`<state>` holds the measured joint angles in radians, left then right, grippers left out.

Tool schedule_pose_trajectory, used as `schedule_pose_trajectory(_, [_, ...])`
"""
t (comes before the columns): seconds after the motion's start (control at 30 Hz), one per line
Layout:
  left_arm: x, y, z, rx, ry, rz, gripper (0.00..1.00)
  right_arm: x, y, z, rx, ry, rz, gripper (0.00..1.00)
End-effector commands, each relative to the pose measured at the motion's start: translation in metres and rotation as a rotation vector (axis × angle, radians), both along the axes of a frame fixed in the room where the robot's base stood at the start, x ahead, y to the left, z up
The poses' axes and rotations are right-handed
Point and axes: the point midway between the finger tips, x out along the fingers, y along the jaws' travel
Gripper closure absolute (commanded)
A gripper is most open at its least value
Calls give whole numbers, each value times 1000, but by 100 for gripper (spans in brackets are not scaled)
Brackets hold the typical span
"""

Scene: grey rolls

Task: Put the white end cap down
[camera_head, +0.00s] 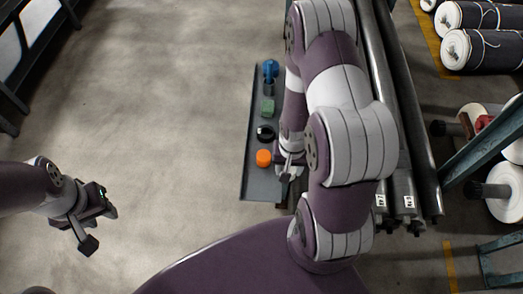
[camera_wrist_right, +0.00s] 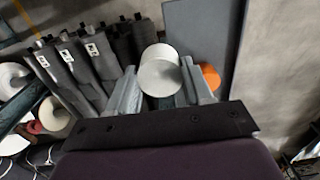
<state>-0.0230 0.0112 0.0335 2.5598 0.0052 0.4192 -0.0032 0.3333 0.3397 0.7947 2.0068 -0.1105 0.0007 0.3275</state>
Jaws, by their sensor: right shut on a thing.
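The white end cap (camera_wrist_right: 160,78) is a round white piece between the fingers of my right gripper (camera_wrist_right: 162,88) in the right wrist view. That gripper is shut on it. In the head view my right gripper (camera_head: 289,170) is over the right edge of the grey tray (camera_head: 258,187), near its front end. My arm hides most of the cap there. I cannot tell whether the cap touches the tray, which also shows in the wrist view (camera_wrist_right: 202,35). My left gripper (camera_head: 101,228) is open and empty over the floor at the left.
An orange round piece (camera_head: 263,158) lies on the tray just left of my right gripper. A black ring (camera_head: 265,133), a green block (camera_head: 267,107) and a blue tool (camera_head: 270,70) lie behind it. Grey rolls (camera_head: 408,190) lie right of my right arm.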

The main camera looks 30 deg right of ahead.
Motion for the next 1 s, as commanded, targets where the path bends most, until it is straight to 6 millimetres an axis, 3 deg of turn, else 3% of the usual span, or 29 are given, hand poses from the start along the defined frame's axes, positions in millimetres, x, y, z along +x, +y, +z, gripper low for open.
schedule_pose_trajectory(0.1, [0,0,-1,0,0,0,62,18,31,-22,0,2,11,69])
schedule_pose_trajectory(0.3, [0,0,6,0,0,0,62,40,62,-43,0,1,3,69])
schedule_pose_trajectory(0.6, [0,0,14,0,0,0,62,42,65,-85,1,1,0,69])
schedule_pose_trajectory(0.83, [0,0,13,0,0,0,62,42,65,-87,1,-1,0,69])
schedule_pose_trajectory(0.87, [0,0,13,0,0,0,62,42,65,-87,1,-1,0,40])
schedule_pose_trajectory(0.9, [0,0,13,0,0,0,62,42,65,-87,1,-1,0,27])
schedule_pose_trajectory(1.0, [0,0,13,0,0,0,62,42,65,-87,1,-1,0,24])
